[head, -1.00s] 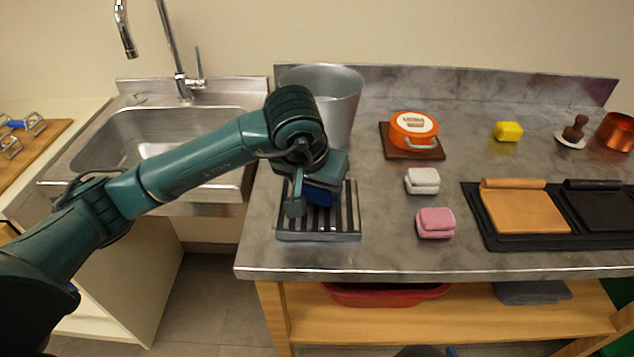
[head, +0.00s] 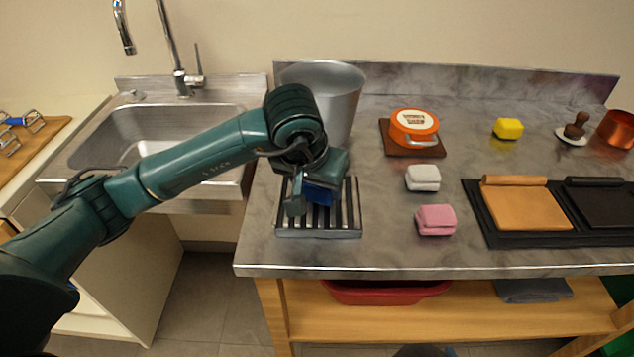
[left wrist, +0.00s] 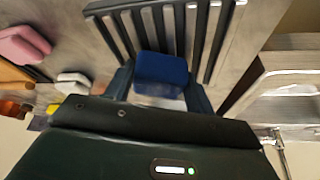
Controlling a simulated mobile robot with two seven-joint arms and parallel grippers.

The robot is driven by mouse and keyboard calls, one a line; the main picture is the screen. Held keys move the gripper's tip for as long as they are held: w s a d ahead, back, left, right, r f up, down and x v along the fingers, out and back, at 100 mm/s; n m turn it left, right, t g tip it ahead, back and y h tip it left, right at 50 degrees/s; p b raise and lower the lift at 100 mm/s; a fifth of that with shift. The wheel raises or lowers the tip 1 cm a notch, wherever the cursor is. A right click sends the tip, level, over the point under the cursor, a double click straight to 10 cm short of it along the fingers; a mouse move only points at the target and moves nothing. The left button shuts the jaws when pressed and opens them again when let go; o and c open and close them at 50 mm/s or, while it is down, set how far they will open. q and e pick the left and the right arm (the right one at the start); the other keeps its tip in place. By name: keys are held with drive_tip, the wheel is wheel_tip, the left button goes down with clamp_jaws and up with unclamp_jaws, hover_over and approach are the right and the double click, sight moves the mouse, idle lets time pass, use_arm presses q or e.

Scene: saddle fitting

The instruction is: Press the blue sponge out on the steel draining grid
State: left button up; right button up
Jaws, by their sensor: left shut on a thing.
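The blue sponge (head: 321,195) is over the steel draining grid (head: 346,213), partly hidden by my left gripper in the head view. My left gripper (head: 314,200) is shut on the sponge, pointing down over the grid. In the left wrist view the blue sponge (left wrist: 161,72) sits between the fingers, with the bars of the grid (left wrist: 228,30) behind it. I cannot tell whether the sponge touches the bars.
A metal bucket (head: 338,90) stands behind the grid and a sink (head: 150,150) lies to the left. White (head: 423,178) and pink (head: 436,220) sponges lie to the right, with an orange tin (head: 414,127) behind them. The counter's front strip is clear.

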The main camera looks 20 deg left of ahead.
use_arm(q)
drive_tip(key=shift+f+b, duration=0.3)
idle(0.7)
drive_tip(key=shift+r+p, duration=0.45)
drive_tip(key=shift+r, duration=0.2)
drive_tip(key=shift+r+p, duration=1.3)
drive_tip(key=shift+r, duration=1.6)
drive_tip(key=shift+s, duration=0.1)
